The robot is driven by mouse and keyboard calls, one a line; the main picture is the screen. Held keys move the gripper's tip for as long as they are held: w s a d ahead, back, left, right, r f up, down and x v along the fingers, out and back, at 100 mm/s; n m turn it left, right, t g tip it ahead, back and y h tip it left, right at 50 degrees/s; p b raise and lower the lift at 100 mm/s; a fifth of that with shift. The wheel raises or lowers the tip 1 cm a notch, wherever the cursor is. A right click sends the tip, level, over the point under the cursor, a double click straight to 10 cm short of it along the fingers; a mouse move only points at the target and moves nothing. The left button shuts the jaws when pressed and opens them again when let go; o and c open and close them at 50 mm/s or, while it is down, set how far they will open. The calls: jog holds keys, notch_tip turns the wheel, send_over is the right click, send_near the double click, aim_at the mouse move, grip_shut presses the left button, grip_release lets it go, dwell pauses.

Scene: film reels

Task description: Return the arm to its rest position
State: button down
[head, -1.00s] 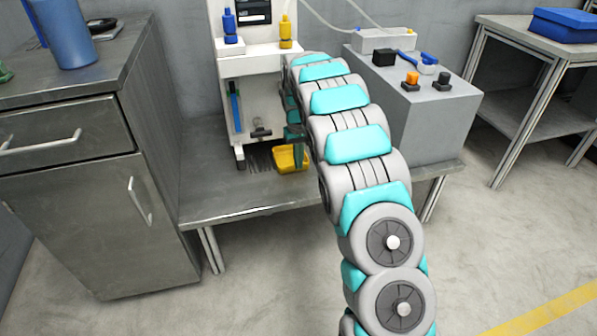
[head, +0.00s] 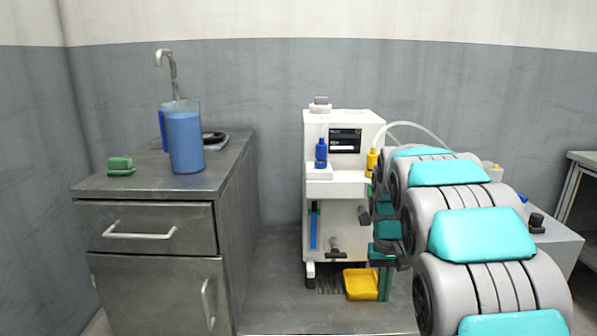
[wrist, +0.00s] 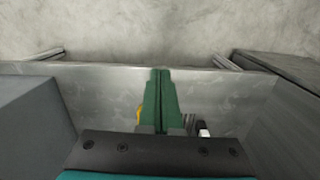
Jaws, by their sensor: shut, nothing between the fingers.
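My gripper shows in the wrist view (wrist: 160,78), its two green fingers together with nothing between them. It points down over the low metal bench (wrist: 95,85). In the head view my grey and turquoise arm reaches forward on the right. The fingers are partly hidden by the arm and too small to judge there. A sliver of yellow shows left of the fingers in the wrist view.
The white machine (head: 318,190) bears a blue bottle (head: 321,152) and a yellow bottle (head: 371,160). A metal cabinet (head: 160,190) with a blue jug (head: 185,142) and a green block (head: 121,166) stands left. A grey box (head: 555,246) stands right, close to my arm. Bare floor (wrist: 150,30) lies beyond the bench edge.

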jog(key=s+a+p, duration=0.1)
jog(key=s+a, duration=0.1)
jog(key=s, duration=1.6)
jog(key=s+a+r+g+p, duration=0.1)
jog(key=s+a, duration=0.1)
jog(key=s, duration=1.6)
jog(key=shift+s+a+r+n, duration=0.2)
jog(key=shift+a+r+n, duration=0.1)
jog(key=shift+a, duration=0.05)
